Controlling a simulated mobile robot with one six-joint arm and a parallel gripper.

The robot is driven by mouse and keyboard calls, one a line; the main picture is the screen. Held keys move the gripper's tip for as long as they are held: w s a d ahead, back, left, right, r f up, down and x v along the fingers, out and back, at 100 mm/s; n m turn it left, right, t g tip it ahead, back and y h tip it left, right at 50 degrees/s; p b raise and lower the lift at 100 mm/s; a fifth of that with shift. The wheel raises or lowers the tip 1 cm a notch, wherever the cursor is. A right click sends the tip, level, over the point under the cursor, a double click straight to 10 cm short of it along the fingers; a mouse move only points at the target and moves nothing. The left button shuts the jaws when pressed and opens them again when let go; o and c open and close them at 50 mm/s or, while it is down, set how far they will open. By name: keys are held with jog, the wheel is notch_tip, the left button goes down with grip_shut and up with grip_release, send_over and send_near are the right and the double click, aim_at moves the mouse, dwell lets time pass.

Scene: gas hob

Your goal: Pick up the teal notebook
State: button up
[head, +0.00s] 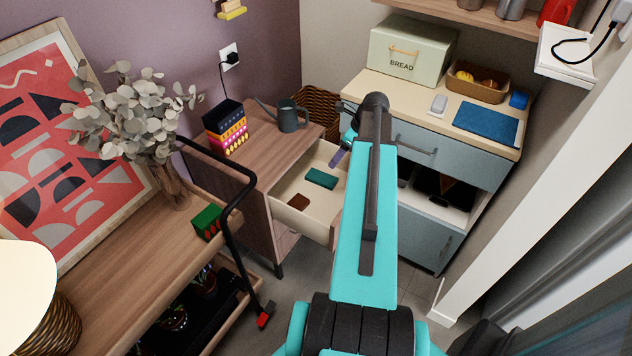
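A small dark teal block-like item, which looks like the teal notebook (321,178), lies flat in the open drawer (291,189) of the wooden cabinet. My arm reaches forward from the bottom middle of the view. Its end, with my gripper (339,156), is mostly hidden behind the arm links. Whether the fingers are open or shut cannot be seen.
A brown wallet-like item (298,202) lies in the same drawer. A watering can (288,115) and stacked boxes (225,128) stand on the cabinet top. A blue flat item (486,123) lies on the right counter. A cart with a black handle (236,222) stands at left.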

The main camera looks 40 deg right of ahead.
jog(key=shift+w+f+b, duration=0.3)
jog(key=shift+w+f, duration=0.15)
jog(key=shift+f, duration=0.2)
jog(key=shift+f, duration=0.15)
send_near(322, 177)
jog(key=shift+x, duration=1.1)
jog(key=shift+d+f, duration=0.15)
jog(key=shift+f, duration=0.05)
jog(key=shift+p+x, duration=0.55)
jog(key=shift+x, duration=2.05)
jog(key=c, duration=1.2)
